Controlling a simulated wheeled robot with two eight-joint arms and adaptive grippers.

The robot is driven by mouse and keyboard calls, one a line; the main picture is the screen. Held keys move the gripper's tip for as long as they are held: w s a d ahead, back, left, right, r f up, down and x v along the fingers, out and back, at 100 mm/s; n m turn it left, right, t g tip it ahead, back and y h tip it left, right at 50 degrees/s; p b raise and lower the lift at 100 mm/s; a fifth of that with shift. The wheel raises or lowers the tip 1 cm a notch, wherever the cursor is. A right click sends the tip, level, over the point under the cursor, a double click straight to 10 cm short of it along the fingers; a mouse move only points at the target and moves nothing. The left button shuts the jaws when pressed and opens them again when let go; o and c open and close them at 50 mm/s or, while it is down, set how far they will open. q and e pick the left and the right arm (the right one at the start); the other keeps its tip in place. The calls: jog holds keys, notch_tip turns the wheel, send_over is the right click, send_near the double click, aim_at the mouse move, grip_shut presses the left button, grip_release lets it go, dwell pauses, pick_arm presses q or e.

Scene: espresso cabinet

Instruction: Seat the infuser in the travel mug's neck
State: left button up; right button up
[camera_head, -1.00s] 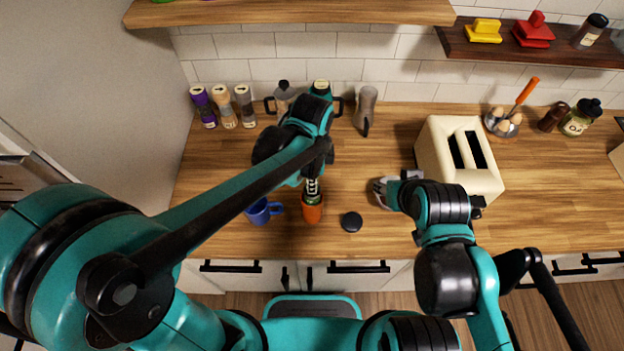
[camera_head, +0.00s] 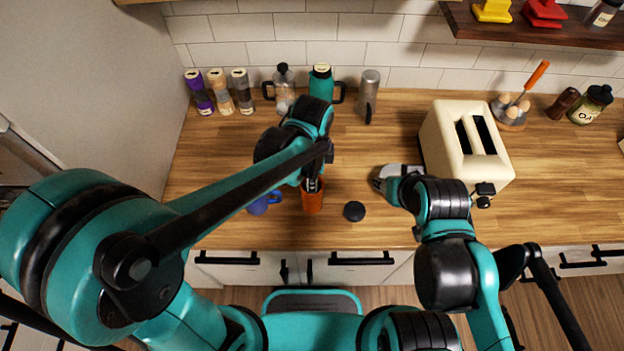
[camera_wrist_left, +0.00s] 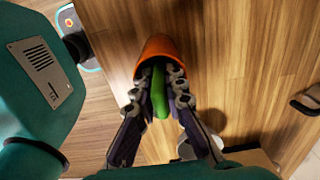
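The orange travel mug (camera_head: 313,202) stands near the counter's front edge; it also shows in the wrist view (camera_wrist_left: 160,46). The infuser (camera_wrist_left: 160,94) is a green piece between my left fingers, its far end inside the mug's mouth. My left gripper (camera_head: 312,184) points down at the mug, and its fingertips (camera_wrist_left: 159,78) close in on both sides of the infuser at the rim. How deep the infuser sits is hidden. My right gripper (camera_head: 382,184) is low over the counter right of the mug, apart from it; its fingers are too unclear to read.
A blue mug (camera_head: 260,206) is close left of the travel mug, and a round black lid (camera_head: 354,211) lies right of it. A cream toaster (camera_head: 455,150) stands at the right. Bottles, including a teal one (camera_head: 321,85), line the back wall.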

pick_arm(q)
jog(key=o, duration=0.3)
dwell(0.5)
dwell(0.5)
